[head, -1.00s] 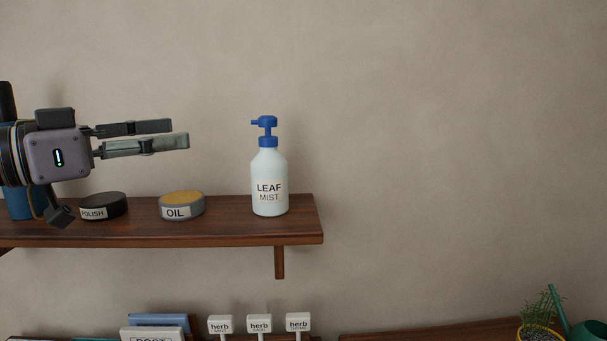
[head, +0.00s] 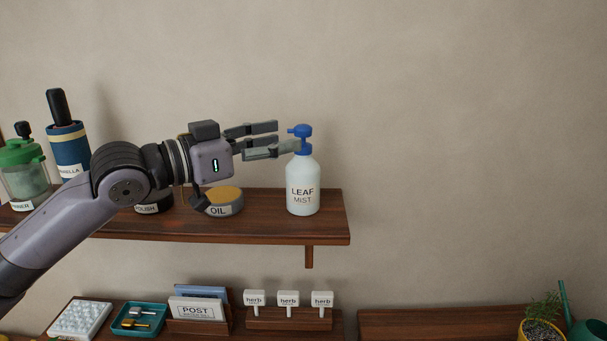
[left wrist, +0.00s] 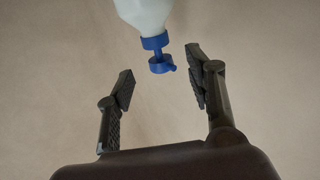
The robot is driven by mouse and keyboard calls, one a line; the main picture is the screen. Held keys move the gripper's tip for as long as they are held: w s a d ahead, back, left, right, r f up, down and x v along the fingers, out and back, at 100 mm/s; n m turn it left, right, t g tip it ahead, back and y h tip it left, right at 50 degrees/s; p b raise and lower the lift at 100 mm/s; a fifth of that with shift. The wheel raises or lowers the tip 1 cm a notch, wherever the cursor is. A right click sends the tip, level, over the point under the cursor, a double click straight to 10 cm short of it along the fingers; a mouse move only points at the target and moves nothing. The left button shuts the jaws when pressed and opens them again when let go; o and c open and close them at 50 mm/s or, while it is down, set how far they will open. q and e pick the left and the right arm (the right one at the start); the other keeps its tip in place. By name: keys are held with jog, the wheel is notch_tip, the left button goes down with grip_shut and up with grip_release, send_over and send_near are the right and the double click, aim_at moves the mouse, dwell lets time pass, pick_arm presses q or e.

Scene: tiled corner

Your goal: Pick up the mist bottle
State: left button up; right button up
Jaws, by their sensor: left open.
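The mist bottle (head: 303,178) is white with a blue pump top and a "LEAF MIST" label. It stands upright near the right end of the upper wooden shelf (head: 270,226). My left gripper (head: 288,138) is open and level with the pump, its fingertips at the left of the blue neck. In the left wrist view the mist bottle (left wrist: 146,12) shows upside down, with its pump between the lines of the two open fingers (left wrist: 160,88). Whether a finger touches it, I cannot tell. My right gripper is not in view.
An "OIL" tin (head: 224,203) and a partly hidden "POLISH" tin (head: 154,203) sit below my left wrist. A blue umbrella holder (head: 68,148) and a green-topped jar (head: 24,172) stand further left. Herb markers (head: 288,299) are on the lower shelf. The wall right of the bottle is clear.

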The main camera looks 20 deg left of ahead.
aim_at(295, 135)
pick_arm(q)
jog(key=shift+w+d+r+p, duration=0.2)
jog(key=shift+w+d+p, duration=0.15)
jog(key=shift+w+d, duration=0.05)
jog(key=p+x, duration=0.1)
jog(key=x, duration=0.2)
jog(key=shift+w+d+f+p, duration=0.1)
jog(key=shift+w+d+p, duration=0.1)
jog(key=shift+w+p, duration=0.15)
jog(key=shift+w+d+f, duration=0.15)
jog(key=shift+w+d, duration=0.1)
jog(key=shift+w, duration=0.05)
jog(key=shift+s+a, duration=0.1)
jog(key=shift+s, duration=0.05)
jog(key=shift+c, duration=0.9)
jog(key=c, duration=0.9)
grip_shut()
